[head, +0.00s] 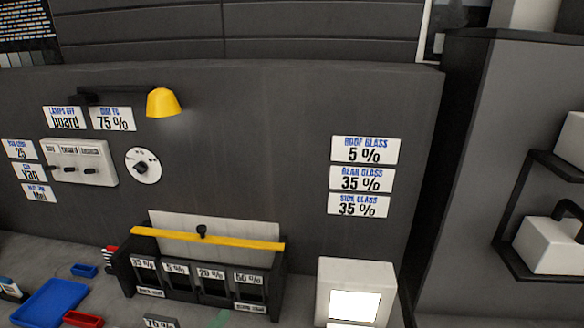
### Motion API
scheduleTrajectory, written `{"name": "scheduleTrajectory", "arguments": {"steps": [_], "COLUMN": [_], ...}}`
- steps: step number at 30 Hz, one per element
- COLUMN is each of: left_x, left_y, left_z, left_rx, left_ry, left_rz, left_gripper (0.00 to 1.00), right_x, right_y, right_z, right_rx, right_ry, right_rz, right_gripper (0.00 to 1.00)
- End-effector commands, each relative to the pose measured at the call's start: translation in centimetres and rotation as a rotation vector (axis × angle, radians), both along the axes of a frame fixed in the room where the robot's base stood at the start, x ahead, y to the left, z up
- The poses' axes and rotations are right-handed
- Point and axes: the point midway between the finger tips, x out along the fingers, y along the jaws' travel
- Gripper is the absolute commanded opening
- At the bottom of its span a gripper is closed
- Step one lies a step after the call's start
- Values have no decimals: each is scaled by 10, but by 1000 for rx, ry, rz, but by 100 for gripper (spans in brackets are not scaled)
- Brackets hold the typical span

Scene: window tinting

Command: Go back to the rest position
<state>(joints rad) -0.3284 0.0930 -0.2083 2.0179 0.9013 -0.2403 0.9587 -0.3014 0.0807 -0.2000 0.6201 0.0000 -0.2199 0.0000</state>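Neither of my grippers shows in the head view, and no part of my arms can be made out. The view faces a dark grey upright board (250,130) behind a grey bench (20,250). On the bench stands a black rack (127,279) with several slots labelled 35 %, 5 %, 20 % and 50 %. A yellow bar (250,243) with a black knob (202,231) lies across its top, in front of a pale sheet (180,222).
A white box (383,272) with a bright screen stands right of the rack. Blue (52,303) and red (83,320) trays lie at the lower left. A yellow lamp (163,103), switch panel (80,160) and dial (143,165) are on the board. A black-framed shelf (530,271) is at right.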

Motion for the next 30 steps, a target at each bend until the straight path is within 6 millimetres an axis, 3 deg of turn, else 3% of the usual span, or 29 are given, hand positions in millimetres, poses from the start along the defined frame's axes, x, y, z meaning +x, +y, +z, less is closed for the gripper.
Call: {"name": "scheduleTrajectory", "arguments": {"steps": [2, 5, 9, 15, 20, 21, 26, 30], "left_x": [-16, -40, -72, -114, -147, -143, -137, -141], "left_y": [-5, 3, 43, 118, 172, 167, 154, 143], "left_z": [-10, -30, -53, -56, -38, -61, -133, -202], "left_rx": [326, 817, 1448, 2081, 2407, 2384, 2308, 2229], "left_ry": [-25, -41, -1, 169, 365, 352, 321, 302], "left_rz": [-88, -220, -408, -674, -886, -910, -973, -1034], "left_gripper": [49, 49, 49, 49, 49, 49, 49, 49], "right_x": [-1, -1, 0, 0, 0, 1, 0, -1], "right_y": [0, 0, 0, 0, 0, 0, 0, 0], "right_z": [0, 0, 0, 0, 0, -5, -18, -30], "right_rx": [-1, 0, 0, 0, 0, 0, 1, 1], "right_ry": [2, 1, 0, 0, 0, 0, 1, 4], "right_rz": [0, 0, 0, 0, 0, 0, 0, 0], "right_gripper": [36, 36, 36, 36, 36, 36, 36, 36]}}
